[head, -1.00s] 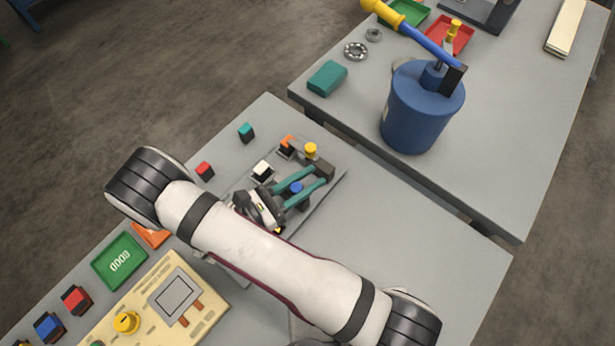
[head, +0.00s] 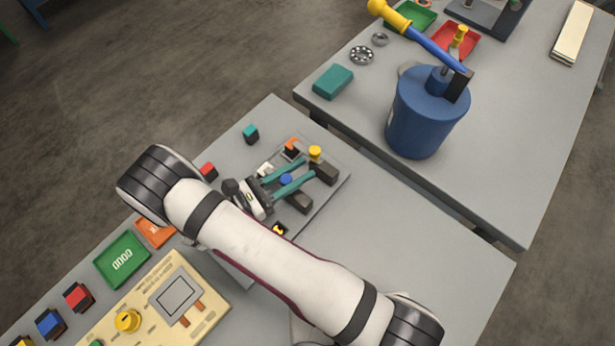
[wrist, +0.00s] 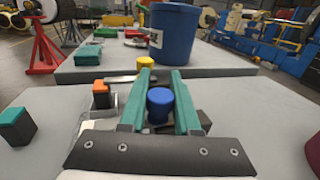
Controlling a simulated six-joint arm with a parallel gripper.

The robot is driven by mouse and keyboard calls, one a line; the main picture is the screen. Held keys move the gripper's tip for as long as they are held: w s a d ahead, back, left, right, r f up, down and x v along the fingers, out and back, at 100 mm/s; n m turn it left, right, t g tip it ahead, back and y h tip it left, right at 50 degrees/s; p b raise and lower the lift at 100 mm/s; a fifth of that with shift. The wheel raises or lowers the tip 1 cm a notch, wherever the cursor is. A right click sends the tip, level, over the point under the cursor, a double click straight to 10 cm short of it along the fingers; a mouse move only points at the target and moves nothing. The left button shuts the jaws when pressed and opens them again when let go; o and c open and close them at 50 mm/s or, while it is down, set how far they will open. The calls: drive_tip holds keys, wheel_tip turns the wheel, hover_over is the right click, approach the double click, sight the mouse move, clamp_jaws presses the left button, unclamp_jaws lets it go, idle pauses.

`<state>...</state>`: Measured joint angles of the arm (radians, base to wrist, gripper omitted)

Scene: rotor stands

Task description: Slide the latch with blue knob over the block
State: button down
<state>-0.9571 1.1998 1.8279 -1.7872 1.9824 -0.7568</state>
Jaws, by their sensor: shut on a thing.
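The blue knob (head: 286,180) stands between the two teal fingers of my gripper (head: 308,168), which is shut on it. In the wrist view the blue knob (wrist: 159,103) sits between the finger shafts, behind the tips. The latch bar under it is mostly hidden by the fingers. A white block (head: 265,170) lies just up-left of the fingers, partly covered by my gripper. I cannot tell whether the latch covers any of it. Dark guide blocks (head: 325,173) stand on the grey fixture plate (head: 328,198).
An orange-topped block (head: 291,147) and a yellow knob (head: 315,153) are on the same plate, close to the fingers. A teal block (head: 250,134) and red block (head: 208,170) stand near the table edge. The table right of the plate is clear.

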drive_tip(key=shift+w+a, duration=0.2)
drive_tip(key=shift+a, duration=0.05)
drive_tip(key=c, duration=0.6)
unclamp_jaws()
drive_tip(key=shift+d, duration=0.1)
drive_tip(key=shift+s, duration=0.1)
drive_tip(key=v, duration=1.5)
drive_tip(key=shift+s+a, duration=0.15)
drive_tip(key=shift+a, duration=0.2)
